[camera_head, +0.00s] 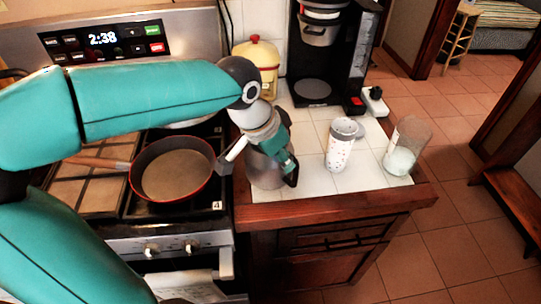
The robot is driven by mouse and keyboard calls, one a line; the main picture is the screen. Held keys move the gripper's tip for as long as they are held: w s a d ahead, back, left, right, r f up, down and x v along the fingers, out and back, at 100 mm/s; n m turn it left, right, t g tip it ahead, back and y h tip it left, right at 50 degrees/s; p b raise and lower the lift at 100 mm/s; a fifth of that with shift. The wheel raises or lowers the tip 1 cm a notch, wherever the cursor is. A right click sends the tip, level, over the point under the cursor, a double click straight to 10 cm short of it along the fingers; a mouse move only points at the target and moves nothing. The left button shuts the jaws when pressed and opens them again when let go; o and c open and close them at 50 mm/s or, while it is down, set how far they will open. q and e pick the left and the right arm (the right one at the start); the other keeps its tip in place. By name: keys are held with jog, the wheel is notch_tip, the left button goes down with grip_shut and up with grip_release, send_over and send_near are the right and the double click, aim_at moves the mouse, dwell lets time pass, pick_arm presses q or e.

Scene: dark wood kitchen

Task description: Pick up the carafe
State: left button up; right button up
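A grey metallic vessel, which looks like the carafe (264,178), stands upright on the white tiled counter, near its left end by the stove. My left gripper (258,168) is above and around it, pointing down. One finger is on the left of the vessel with a visible gap, and the other, dark-tipped, is at its right side. The fingers look spread. The gripper hides the vessel's top, and I cannot tell whether the right finger touches it. My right gripper is not in view.
A patterned white cup (339,148) and a glass jar (407,148) stand to the right on the counter. A coffee maker (330,60) and a yellow canister (262,62) are behind. A frying pan (172,170) sits on the stove at left. The counter's wooden front edge (330,207) is close.

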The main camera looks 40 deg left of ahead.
aim_at(293, 178)
pick_arm(q)
jog(key=x, duration=1.1)
jog(key=shift+f, duration=0.2)
jog(key=shift+c, duration=0.3)
grip_shut()
jog(key=shift+w+r, duration=0.1)
jog(key=shift+r, duration=0.05)
